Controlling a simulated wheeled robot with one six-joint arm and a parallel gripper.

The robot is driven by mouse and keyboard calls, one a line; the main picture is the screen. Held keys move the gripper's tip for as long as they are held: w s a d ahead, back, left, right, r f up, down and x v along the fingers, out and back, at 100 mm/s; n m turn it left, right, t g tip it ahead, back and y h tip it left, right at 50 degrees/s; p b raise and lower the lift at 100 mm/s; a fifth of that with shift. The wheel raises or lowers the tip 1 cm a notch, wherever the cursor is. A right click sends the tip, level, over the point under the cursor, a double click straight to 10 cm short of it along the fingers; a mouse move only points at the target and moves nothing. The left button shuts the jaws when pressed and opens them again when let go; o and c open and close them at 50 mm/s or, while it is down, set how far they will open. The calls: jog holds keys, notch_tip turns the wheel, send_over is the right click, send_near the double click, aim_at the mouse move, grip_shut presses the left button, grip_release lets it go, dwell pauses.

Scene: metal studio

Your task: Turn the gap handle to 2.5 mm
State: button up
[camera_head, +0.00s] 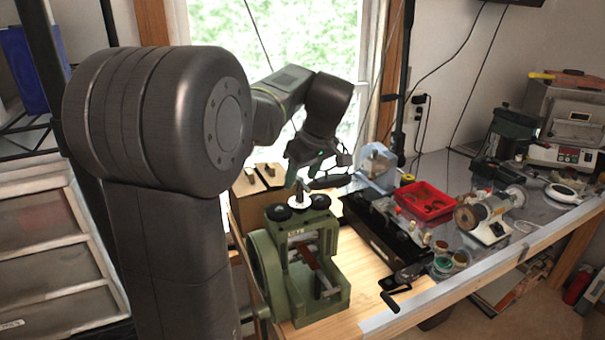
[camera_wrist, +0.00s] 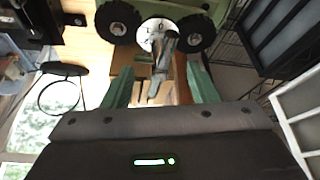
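The green rolling mill (camera_head: 318,262) stands on the wooden bench. On its top are two black knobs and a round white dial (camera_head: 300,203), with the grey gap handle (camera_head: 299,190) standing up from its centre. In the wrist view the gap handle (camera_wrist: 163,52) shows in front of the dial (camera_wrist: 153,33), whose marks are too small to read. My gripper (camera_wrist: 161,82) is open, its green fingers either side of the handle's line with visible space to each. In the head view it is just above the handle, tilted down; contact cannot be seen.
Right of the mill are a long black tool (camera_head: 385,230), a red tray (camera_head: 427,200) and a small motor tool (camera_head: 485,210). Wooden blocks (camera_head: 258,180) stand behind the mill. A black ring (camera_wrist: 60,95) shows at left in the wrist view.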

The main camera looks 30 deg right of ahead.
jog(key=shift+r, duration=0.15)
jog(key=a+b+v, duration=0.1)
jog(key=v, duration=1.2)
jog(key=shift+s+d+r, duration=0.2)
jog(key=shift+d+r, duration=0.15)
jog(key=shift+d, duration=0.1)
